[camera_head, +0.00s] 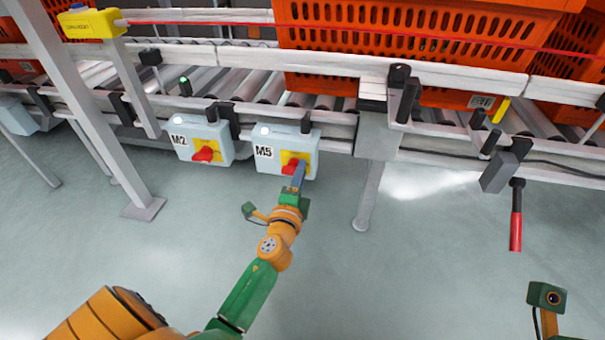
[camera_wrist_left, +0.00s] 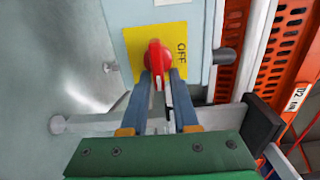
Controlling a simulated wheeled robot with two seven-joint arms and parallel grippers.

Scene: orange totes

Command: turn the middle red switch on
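The light-blue switch box labelled M5 (camera_head: 285,134) hangs on the conveyor's front side. Its red rotary switch (camera_head: 293,168) sits on a yellow plate, which reads OFF beside the switch in the left wrist view (camera_wrist_left: 182,50). My left gripper (camera_head: 299,176) is at this switch. In the left wrist view, its two blue-grey fingers (camera_wrist_left: 162,85) lie on either side of the red handle; whether they press on it is unclear. A similar box labelled M2 (camera_head: 186,138), with a red switch (camera_head: 203,155), is to the left. My right gripper's fingers are out of view.
A roller conveyor (camera_head: 240,64) with orange totes (camera_head: 400,35) runs along the back. A grey support leg (camera_head: 368,195) stands right of the M5 box. A red-handled lever (camera_head: 516,230) hangs farther right. Grey floor in front is clear.

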